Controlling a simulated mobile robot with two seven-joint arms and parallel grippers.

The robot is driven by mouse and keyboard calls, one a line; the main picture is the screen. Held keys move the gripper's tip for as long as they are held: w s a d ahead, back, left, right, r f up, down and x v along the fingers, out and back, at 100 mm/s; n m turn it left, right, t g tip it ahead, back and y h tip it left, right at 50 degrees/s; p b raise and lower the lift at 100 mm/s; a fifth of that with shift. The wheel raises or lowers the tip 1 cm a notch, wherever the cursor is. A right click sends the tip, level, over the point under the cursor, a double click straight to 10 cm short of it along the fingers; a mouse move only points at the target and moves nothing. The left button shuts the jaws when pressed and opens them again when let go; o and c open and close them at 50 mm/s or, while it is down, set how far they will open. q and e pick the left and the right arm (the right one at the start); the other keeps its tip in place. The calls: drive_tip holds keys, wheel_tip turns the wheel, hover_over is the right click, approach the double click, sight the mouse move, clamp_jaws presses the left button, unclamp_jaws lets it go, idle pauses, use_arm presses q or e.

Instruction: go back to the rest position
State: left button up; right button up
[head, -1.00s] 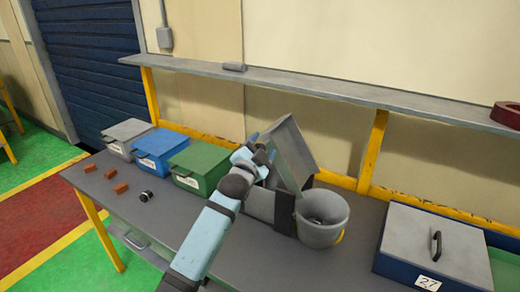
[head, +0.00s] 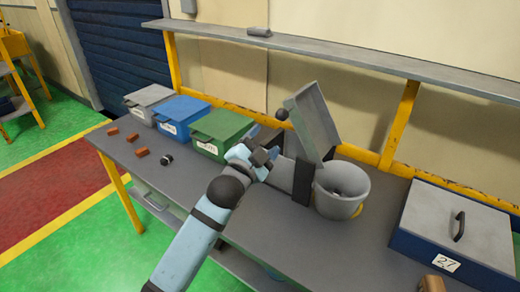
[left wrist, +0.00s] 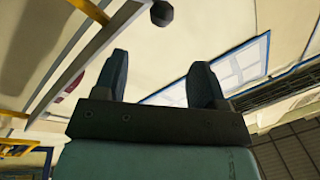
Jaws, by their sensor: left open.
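My left gripper (head: 266,141) is raised over the workbench, in front of a grey tilted box-like cover, and is partly lost among dark arm parts in the head view. In the left wrist view its two dark fingers (left wrist: 160,82) stand wide apart with nothing between them. The fingers point toward the wall and upper structure. A dark round knob (head: 281,114) shows just beyond the gripper, and a dark knob on a rod (left wrist: 161,13) shows past the fingers in the wrist view. My right gripper is not in view.
The workbench (head: 270,232) carries grey (head: 148,97), blue (head: 178,112) and green (head: 222,130) bins, brown blocks (head: 142,152), a tilted grey cover (head: 313,122), a grey bucket (head: 341,192) and a lidded box marked 27 (head: 450,222). A shelf (head: 340,62) runs above.

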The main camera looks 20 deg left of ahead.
use_arm(q)
drive_tip(key=shift+v, duration=0.75)
drive_tip(key=s+a+f+n+g+y+p, duration=0.1)
drive_tip(key=s+f+n+g, duration=0.1)
drive_tip(key=s+f, duration=0.55)
drive_tip(key=s+a+f+n+g+p, duration=0.1)
drive_tip(key=s+f+n+g, duration=0.2)
drive_tip(key=f, duration=0.8)
drive_tip(key=s+a+f+n+g, duration=0.1)
drive_tip(key=s+f+n, duration=0.1)
drive_tip(key=s+f, duration=0.4)
drive_tip(key=s+a+f+n+g+p, duration=0.1)
drive_tip(key=s+f+n+g, duration=0.1)
drive_tip(key=s+f, duration=0.5)
drive_tip(key=s, duration=0.6)
drive_tip(key=shift+a+y, duration=0.2)
drive_tip(key=shift+y, duration=0.1)
drive_tip(key=shift+s, duration=0.1)
drive_tip(key=shift+c, duration=0.4)
